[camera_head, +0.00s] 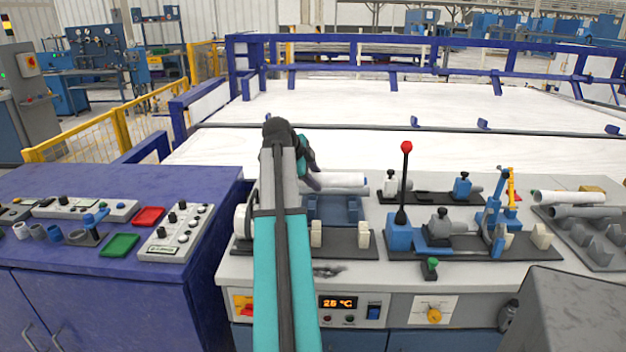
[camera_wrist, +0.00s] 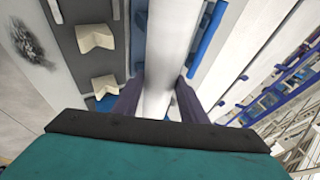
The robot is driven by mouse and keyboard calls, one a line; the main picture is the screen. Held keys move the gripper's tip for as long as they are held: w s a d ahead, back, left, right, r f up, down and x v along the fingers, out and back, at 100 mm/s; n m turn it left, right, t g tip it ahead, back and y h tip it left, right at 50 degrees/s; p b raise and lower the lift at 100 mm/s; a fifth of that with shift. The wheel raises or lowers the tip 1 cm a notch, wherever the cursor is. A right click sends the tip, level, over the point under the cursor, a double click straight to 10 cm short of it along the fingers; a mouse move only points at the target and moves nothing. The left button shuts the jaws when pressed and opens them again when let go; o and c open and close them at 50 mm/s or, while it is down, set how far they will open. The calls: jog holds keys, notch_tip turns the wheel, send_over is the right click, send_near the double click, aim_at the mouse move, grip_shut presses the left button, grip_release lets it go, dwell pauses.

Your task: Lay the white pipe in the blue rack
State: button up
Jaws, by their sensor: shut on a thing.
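The white pipe (camera_head: 340,180) lies level, left to right, in the head view. It runs lengthwise through the wrist view (camera_wrist: 167,50). My gripper (camera_head: 313,182) is shut on the pipe, with one dark finger on each side of it in the wrist view (camera_wrist: 159,98). The blue rack (camera_head: 338,210) is directly below the pipe in the head view, and blue parts of it (camera_wrist: 207,35) show beside the pipe in the wrist view. Whether the pipe touches the rack is unclear. My arm hides the rack's left part and some of the pipe.
A blue clamp machine with a red-knobbed lever (camera_head: 405,180) stands right of the rack. Pale blocks (camera_head: 364,234) stand at the rack's front. More pipes (camera_head: 568,197) lie in a grey holder at far right. A purple cabinet (camera_head: 75,255) with control boxes is at left.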

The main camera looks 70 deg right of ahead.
jog(key=s+d+f+h+p, duration=0.1)
jog(key=s+d+p, duration=0.1)
jog(key=d+p, duration=0.5)
jog(key=p, duration=0.4)
jog(key=shift+d+f+m+p, duration=0.3)
jog(key=shift+f+m, duration=0.05)
jog(key=shift+m, duration=0.05)
jog(key=shift+f, duration=0.1)
jog(key=shift+f+b, duration=2)
jog(key=shift+f, duration=3.2)
